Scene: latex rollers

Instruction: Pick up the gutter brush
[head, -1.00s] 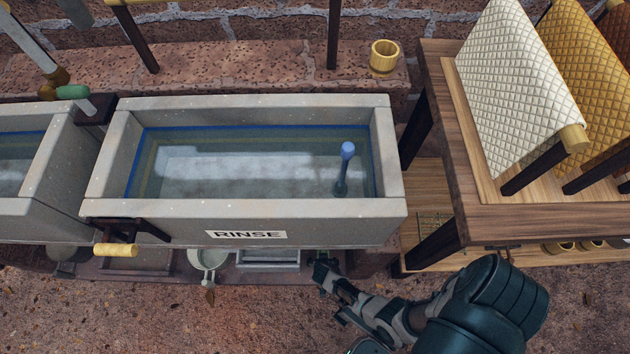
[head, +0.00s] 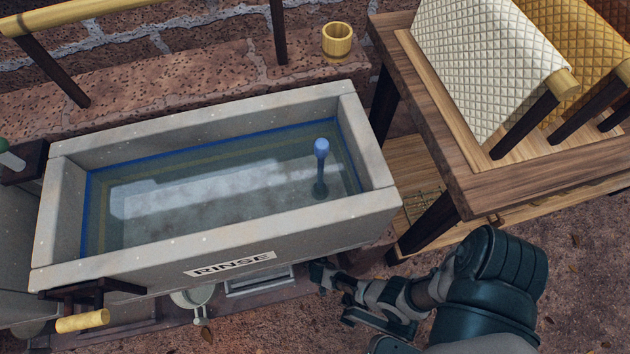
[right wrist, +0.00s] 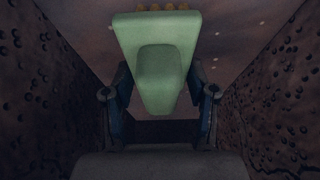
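A pale green, tapered block with a row of yellow tufts along its top edge, which looks like the gutter brush (right wrist: 157,65), fills the upper middle of the right wrist view. My right gripper (right wrist: 160,92) has its dark fingers spread on either side of it. The block partly covers the fingers, and I see no clear grip on it. In the head view my right gripper (head: 333,290) is low by the front right corner below the rinse basin. I cannot make out the brush there. My left gripper is not in view.
The stone basin (head: 310,235) marked RINSE holds water and a blue-topped post (head: 321,165). A wooden table (head: 470,195) with draped quilted cloths stands to the right. Pitted brick walls (right wrist: 275,100) flank my right gripper closely. A yellow handle (head: 82,321) sticks out at the left.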

